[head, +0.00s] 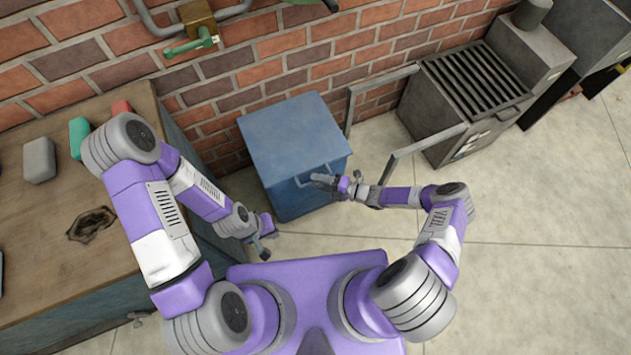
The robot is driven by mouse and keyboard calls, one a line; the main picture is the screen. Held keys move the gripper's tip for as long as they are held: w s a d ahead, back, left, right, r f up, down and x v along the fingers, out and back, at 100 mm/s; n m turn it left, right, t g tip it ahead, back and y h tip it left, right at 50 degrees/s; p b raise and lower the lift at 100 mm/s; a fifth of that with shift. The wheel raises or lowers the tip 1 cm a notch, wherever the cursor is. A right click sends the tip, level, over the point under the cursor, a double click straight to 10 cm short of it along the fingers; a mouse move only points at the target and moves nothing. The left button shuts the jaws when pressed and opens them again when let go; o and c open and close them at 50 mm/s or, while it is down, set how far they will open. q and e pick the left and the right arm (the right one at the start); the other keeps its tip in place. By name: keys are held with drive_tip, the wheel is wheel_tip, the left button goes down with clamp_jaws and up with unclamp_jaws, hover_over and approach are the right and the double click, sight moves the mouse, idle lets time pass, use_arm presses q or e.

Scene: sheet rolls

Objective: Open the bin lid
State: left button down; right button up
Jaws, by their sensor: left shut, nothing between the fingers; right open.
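The blue bin (292,130) stands against the brick wall with its flat blue lid lying closed on top. A thin handle (299,183) shows at the front edge of the lid. My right gripper (320,181) is open at that front edge, right by the handle. I cannot tell whether its fingers touch the handle or are around it, since the hand covers part of it. My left gripper (263,252) is shut and empty, low in front of the bin's left side and apart from it.
A wooden workbench (40,245) with a grey block (39,160) and a green block (78,137) fills the left. A grey slatted unit (468,85) with metal frame bars stands right of the bin. The floor at the lower right is clear.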

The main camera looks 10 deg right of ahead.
drive_tip(key=shift+w+a+f, duration=0.1)
drive_tip(key=shift+w+a, duration=0.2)
drive_tip(key=shift+a, duration=0.35)
clamp_jaws()
